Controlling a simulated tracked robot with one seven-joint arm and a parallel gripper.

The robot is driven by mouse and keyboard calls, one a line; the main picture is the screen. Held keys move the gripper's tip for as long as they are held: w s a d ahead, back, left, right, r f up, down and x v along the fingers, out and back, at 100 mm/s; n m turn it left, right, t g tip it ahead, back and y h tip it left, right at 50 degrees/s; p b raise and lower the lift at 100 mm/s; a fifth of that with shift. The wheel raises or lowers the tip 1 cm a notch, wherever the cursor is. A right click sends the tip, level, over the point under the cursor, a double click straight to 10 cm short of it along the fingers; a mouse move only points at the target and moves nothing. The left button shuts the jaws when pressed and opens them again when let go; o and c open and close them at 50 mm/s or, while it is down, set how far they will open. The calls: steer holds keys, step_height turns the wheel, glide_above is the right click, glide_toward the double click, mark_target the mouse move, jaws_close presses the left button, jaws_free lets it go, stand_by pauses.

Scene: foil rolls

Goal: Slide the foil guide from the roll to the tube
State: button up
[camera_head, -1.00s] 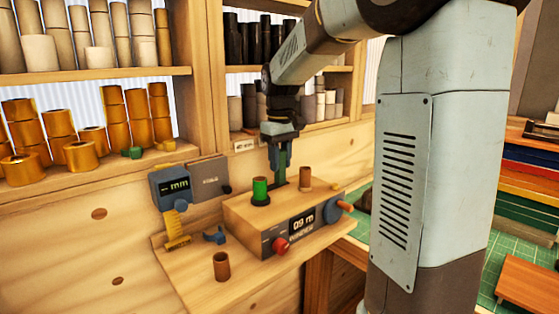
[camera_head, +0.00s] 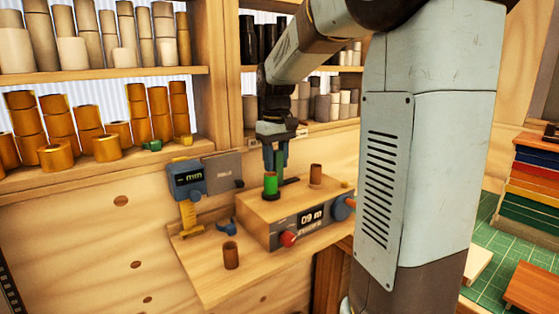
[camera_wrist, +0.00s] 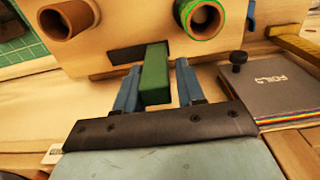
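The foil guide is an upright green block (camera_wrist: 156,75) at the back of a wooden box (camera_head: 262,208). In the head view it shows (camera_head: 281,160) just behind the green-wrapped roll (camera_head: 270,185). The roll shows in the wrist view (camera_wrist: 203,18) as a tube end ringed in green. A bare brown tube (camera_head: 316,175) stands on the same box, right of the roll; it is upper left in the wrist view (camera_wrist: 67,18). My gripper (camera_wrist: 156,85) has its blue fingers on either side of the guide, with a visible gap at the right finger. A dark slot (camera_wrist: 125,54) runs beside the guide.
The box front has a "09 m" display (camera_head: 312,217), a red knob (camera_head: 288,239) and a blue crank wheel (camera_head: 342,208). An "mm" gauge (camera_head: 188,180), a grey FOILS book (camera_wrist: 285,92) and a loose brown tube (camera_head: 231,255) are nearby. Shelves with rolls stand behind.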

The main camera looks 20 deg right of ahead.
steer(key=o, duration=0.3)
step_height(320, 180, up, 14)
steer(key=shift+f, duration=0.2)
stand_by(0.5)
stand_by(0.3)
steer(key=s+a+f+m+t, duration=0.1)
steer(key=s+f+t, duration=0.1)
steer(key=s+f, duration=0.2)
steer(key=s+a+f+t, duration=0.1)
steer(key=s+f, duration=0.4)
steer(key=s, duration=0.6)
steer(key=s+a+f+m+t, duration=0.1)
steer(key=s+f, duration=0.3)
steer(key=s, duration=0.4)
steer(key=shift+a+f+m+t, duration=0.3)
steer(key=shift+a+f+t, duration=0.15)
steer(key=shift+t, duration=0.35)
